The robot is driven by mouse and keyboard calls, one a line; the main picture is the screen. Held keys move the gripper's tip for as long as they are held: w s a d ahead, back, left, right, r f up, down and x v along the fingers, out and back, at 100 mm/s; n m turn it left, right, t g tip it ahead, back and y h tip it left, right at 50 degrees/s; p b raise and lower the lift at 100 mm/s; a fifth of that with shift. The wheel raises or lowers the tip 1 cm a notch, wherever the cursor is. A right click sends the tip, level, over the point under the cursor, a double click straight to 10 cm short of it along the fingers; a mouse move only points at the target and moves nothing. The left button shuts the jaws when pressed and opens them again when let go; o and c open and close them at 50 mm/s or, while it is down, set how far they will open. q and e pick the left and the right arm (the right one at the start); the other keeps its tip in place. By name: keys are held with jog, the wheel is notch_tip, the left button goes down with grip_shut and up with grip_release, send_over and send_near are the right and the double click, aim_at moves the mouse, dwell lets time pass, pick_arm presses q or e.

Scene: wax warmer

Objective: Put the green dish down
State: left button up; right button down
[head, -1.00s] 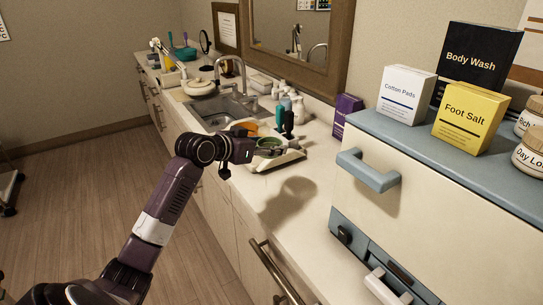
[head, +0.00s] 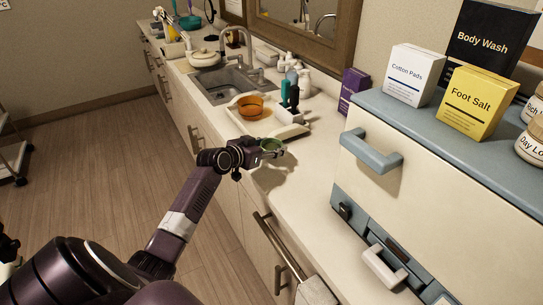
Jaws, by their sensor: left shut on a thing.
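The green dish (head: 270,144) is a small round dish at the end of my left arm. My left gripper (head: 265,150) is shut on it, over the countertop (head: 305,170) and in front of the white tray (head: 290,132). A shadow shows on the counter below, and I cannot tell how high the dish is held. My right gripper is not in view.
Teal and black bottles (head: 289,95) stand behind the tray. A sink (head: 222,84) lies farther back. A cream cabinet (head: 430,195) with a blue handle is at the right, with boxes on top. Bare counter lies between tray and cabinet.

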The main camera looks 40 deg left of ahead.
aim_at(272, 163)
pick_arm(q)
jog(key=shift+f, duration=2.2)
jog(key=o, duration=1.2)
jog(key=shift+f, duration=0.1)
jog(key=shift+o, duration=0.2)
